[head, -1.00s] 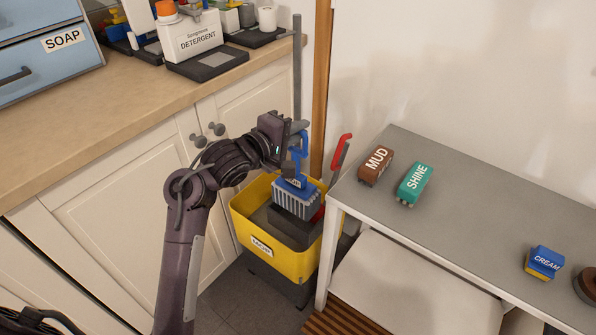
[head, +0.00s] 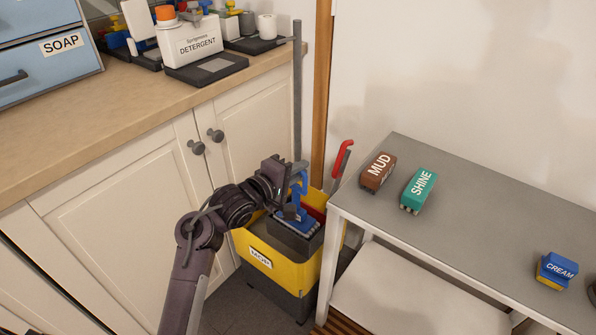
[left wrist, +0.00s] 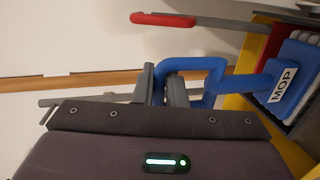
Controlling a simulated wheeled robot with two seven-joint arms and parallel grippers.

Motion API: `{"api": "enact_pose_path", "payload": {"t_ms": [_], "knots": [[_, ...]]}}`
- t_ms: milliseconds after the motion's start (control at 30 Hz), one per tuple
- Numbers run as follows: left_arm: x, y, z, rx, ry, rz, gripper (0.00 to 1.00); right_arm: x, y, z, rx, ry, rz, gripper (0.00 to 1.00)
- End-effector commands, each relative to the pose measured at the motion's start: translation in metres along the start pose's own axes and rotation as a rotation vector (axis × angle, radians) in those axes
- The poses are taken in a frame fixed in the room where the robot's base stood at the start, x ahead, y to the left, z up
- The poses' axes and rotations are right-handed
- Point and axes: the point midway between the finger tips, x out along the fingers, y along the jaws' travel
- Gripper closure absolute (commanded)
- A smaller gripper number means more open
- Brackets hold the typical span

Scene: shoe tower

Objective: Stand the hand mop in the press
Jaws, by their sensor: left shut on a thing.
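The hand mop is blue, with a loop handle and a flat head (head: 296,222). My left gripper (head: 294,186) is shut on its handle. The left wrist view shows the handle (left wrist: 205,68) between the fingers (left wrist: 163,85), and the head labelled MOP (left wrist: 283,86) at the right. The dark grey press (head: 288,238) sits in the yellow bucket (head: 268,262); its red lever (head: 342,156) rises at the right. The mop is about upright, head low at the press opening. Its strands are mostly hidden in the head view. I cannot tell whether it rests on the bottom.
A grey bench (head: 460,215) stands close right of the bucket, with a MUD block (head: 377,172), a SHINE block (head: 418,190) and a CREAM block (head: 556,270) on it. The wooden counter (head: 110,120) and white cabinet are at the left. A grey pole (head: 297,90) rises behind the bucket.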

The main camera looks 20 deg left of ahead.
Motion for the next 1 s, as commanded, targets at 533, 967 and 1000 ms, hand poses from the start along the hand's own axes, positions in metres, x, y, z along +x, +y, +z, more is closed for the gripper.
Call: {"api": "enact_pose_path", "payload": {"t_ms": [533,967,1000], "knots": [[0.0,-0.002,0.0,0.0,0.0,0.0,0.67,0.0,0.001,0.0,0.003,-0.005,0.002,0.64],[-0.059,0.002,-0.001,0.002,0.002,-0.004,0.67,0.026,0.007,0.001,0.022,-0.024,0.007,0.64],[-0.068,0.002,0.0,0.002,0.001,-0.004,0.67,0.033,0.008,0.001,0.025,-0.022,0.007,0.64]]}}
